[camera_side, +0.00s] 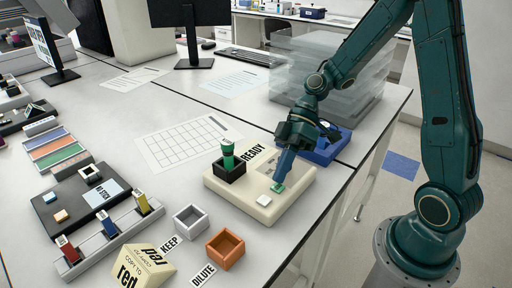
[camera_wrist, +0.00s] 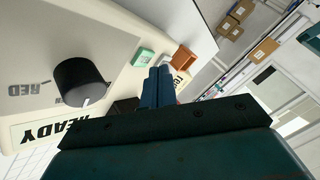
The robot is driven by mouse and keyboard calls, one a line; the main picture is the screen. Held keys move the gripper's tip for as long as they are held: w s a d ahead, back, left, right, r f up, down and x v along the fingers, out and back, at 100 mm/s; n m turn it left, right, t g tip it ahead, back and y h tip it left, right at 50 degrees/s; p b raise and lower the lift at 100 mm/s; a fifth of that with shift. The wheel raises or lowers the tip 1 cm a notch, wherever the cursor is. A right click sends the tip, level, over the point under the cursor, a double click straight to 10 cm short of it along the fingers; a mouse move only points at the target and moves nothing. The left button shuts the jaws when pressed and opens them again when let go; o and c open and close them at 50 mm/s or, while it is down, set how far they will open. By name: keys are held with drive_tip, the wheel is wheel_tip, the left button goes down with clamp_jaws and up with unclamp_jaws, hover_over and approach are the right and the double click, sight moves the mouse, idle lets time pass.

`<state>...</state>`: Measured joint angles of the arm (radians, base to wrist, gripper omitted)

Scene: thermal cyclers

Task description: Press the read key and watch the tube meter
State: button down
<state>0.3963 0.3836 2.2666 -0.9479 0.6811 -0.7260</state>
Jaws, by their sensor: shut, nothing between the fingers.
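The beige tube meter (camera_side: 238,199) sits near the table's right edge, with a "READY" label (camera_side: 253,152) at its back. A green-topped tube (camera_side: 228,152) stands upright in its black holder (camera_side: 229,172). A small green key (camera_side: 279,187) and a white key (camera_side: 264,201) are on its front part. My gripper (camera_side: 281,180) is shut and empty, pointing down at the green key; I cannot tell whether it touches. In the wrist view the green key (camera_wrist: 144,57) is just left of the fingertips (camera_wrist: 160,72). That view also shows a dark round knob (camera_wrist: 83,82) with a white mark.
A grey box (camera_side: 190,221) by "KEEP" and an orange box (camera_side: 225,248) by "DILUTE" stand in front. A blue device (camera_side: 326,150) and clear stacked bins (camera_side: 310,82) are behind my gripper.

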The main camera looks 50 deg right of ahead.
drive_tip(key=shift+f, duration=0.8)
idle(1.6)
drive_tip(key=shift+r, duration=0.1)
idle(0.3)
drive_tip(key=shift+r, duration=0.7)
drive_tip(key=shift+r, duration=2.5)
